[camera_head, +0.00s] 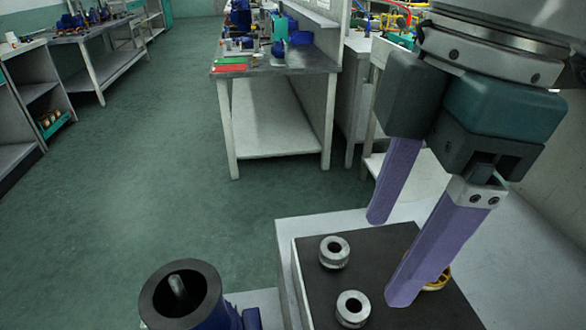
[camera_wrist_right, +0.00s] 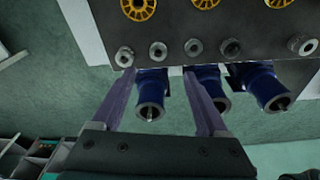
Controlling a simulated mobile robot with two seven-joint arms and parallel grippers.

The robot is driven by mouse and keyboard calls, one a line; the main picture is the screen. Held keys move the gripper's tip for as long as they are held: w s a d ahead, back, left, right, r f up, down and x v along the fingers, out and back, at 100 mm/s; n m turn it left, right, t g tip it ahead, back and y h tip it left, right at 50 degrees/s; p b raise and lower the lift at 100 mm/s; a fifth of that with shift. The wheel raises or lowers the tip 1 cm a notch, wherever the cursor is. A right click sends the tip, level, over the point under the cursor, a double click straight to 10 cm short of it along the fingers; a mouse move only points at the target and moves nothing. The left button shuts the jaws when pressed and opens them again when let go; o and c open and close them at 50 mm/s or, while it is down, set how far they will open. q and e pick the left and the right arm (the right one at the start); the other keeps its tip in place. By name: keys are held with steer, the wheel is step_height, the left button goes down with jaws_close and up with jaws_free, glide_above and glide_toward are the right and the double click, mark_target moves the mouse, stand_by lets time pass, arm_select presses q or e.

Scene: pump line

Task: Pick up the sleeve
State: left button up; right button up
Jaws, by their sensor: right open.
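Several grey metal ring-shaped sleeves stand on a dark mat (camera_head: 312,285). Two show in the head view: one sleeve (camera_head: 334,252) and a nearer sleeve (camera_head: 353,308). In the right wrist view they form a row near the mat's edge, one sleeve (camera_wrist_right: 158,50) appearing midway between my fingertips. Which sleeve the task means, I cannot tell. My right gripper (camera_head: 389,258) has two purple fingers wide apart with nothing between them. In the right wrist view its tips (camera_wrist_right: 158,72) point toward the row, apparently above it. My left gripper is out of view.
Yellow wheels (camera_wrist_right: 138,8) sit on the mat beyond the sleeves; one is partly hidden behind a finger in the head view. Blue pump bodies (camera_wrist_right: 150,90) stand beside the mat, one (camera_head: 182,295) at the front. A workbench (camera_head: 275,70) stands farther back. The green floor between is clear.

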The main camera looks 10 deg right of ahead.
mark_target(359, 296)
steer(key=f, duration=0.3)
steer(key=f+b, duration=0.1)
steer(key=f, duration=0.2)
steer(key=a+f+b, duration=0.1)
steer(key=f, duration=0.2)
steer(key=shift+w+a+f, duration=0.1)
steer(key=shift+w+f, duration=0.15)
steer(key=shift+f, duration=0.1)
steer(key=shift+c, duration=0.3)
jaws_close()
